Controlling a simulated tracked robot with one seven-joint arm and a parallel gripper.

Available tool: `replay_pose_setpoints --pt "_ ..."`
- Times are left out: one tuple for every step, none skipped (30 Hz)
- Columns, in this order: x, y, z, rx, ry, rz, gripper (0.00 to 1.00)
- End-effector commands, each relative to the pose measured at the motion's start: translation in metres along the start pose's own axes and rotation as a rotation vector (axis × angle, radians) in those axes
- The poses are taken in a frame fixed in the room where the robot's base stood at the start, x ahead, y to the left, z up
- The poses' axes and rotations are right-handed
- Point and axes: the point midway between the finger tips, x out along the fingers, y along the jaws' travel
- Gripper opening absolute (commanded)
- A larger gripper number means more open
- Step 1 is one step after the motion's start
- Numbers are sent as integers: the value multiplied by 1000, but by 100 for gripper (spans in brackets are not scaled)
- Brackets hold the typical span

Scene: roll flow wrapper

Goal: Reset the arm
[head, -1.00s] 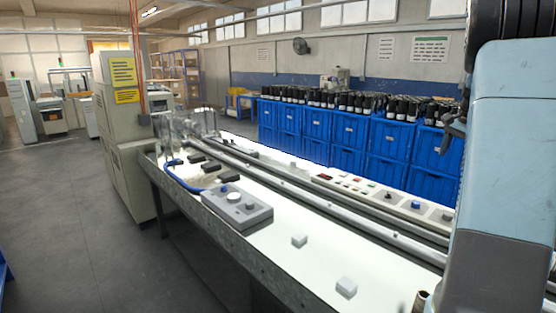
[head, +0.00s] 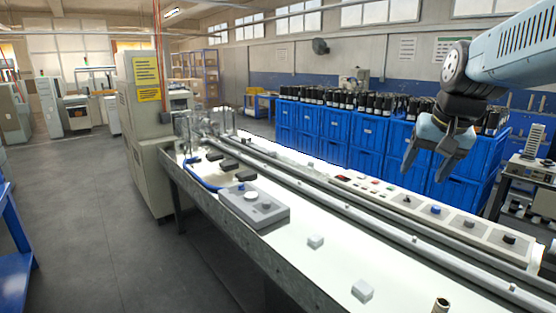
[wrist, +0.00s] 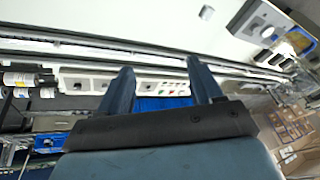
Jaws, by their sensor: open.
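My gripper (head: 428,165) shows at the upper right in the head view, raised above the far side of the white table and in front of the blue crates. Its two fingers point down and stand apart, with nothing between them. In the wrist view my gripper (wrist: 160,82) is also open and empty, with the control strip (wrist: 150,86) seen behind the fingers. The upper part of my arm (head: 515,50) reaches in from the right edge of the head view.
The long white table (head: 290,265) carries rails, a grey control box (head: 250,204) with a blue cable, and two small white blocks (head: 315,241) (head: 362,290). Stacked blue crates (head: 330,145) stand behind. A grey cabinet (head: 145,130) stands at the far end.

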Motion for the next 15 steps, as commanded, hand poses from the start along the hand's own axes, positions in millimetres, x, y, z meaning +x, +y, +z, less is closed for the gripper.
replay_pose_setpoints --pt "-3 -5 18 -46 13 -3 65" --pt "-3 -7 27 -71 20 -4 65" --pt "-4 -11 39 -105 29 -5 65" --pt "-4 -13 49 -132 35 -6 65" --pt "-4 -14 58 -156 43 -6 65" --pt "-4 -16 69 -189 53 -6 65" --pt "-3 -17 78 -213 59 -5 65" --pt "-3 -18 85 -236 65 -4 65" --pt "-2 -19 95 -262 73 -4 65" --pt "-1 -19 101 -280 78 -3 65" --pt "0 -19 107 -297 83 -3 65" --pt "1 -20 114 -318 90 -2 65" --pt "1 -20 118 -330 94 -1 65" --pt "2 -20 122 -341 96 1 65" --pt "3 -20 125 -352 101 2 65"
